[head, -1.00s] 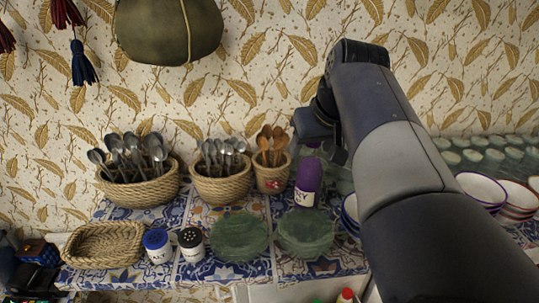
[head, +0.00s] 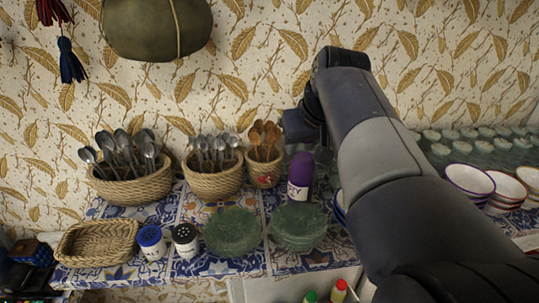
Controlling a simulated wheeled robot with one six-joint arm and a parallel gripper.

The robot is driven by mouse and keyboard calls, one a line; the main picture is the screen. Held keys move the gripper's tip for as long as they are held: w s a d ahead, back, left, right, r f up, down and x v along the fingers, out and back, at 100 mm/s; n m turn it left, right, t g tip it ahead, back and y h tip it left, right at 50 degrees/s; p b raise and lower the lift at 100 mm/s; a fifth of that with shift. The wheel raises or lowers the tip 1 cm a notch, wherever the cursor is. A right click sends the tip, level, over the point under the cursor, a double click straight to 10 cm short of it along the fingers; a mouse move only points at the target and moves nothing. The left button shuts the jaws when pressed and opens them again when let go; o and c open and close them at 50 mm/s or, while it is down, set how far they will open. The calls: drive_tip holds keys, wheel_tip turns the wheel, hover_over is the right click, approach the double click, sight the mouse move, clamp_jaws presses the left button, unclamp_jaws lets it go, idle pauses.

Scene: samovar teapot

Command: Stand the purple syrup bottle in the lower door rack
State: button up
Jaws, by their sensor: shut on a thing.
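The purple syrup bottle (head: 300,172) has a white label and stands close to upright, above or on the blue-tiled counter behind the green plates; I cannot tell if its base touches. My gripper (head: 302,147) is at its top, shut on it; my wrist partly hides the fingers. A pale, light-coloured edge (head: 262,289) shows at the bottom of the view, with a green-capped bottle (head: 310,297) and a red-capped bottle (head: 340,289) beside it. I cannot tell whether this is part of the door rack. The lower door rack is not clearly seen.
Green plate stacks (head: 298,228) stand in front of the purple bottle. Left are spoon baskets (head: 214,184), shakers (head: 185,240) and an empty wicker tray (head: 98,245). Bowls (head: 470,181) and green glassware (head: 480,147) are at the right. A cloth bag (head: 155,28) hangs upper left.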

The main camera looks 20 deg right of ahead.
drive_tip(key=shift+f, duration=0.1)
clamp_jaws()
wheel_tip(320, 180, up, 18)
drive_tip(key=shift+p, duration=0.35)
idle(0.7)
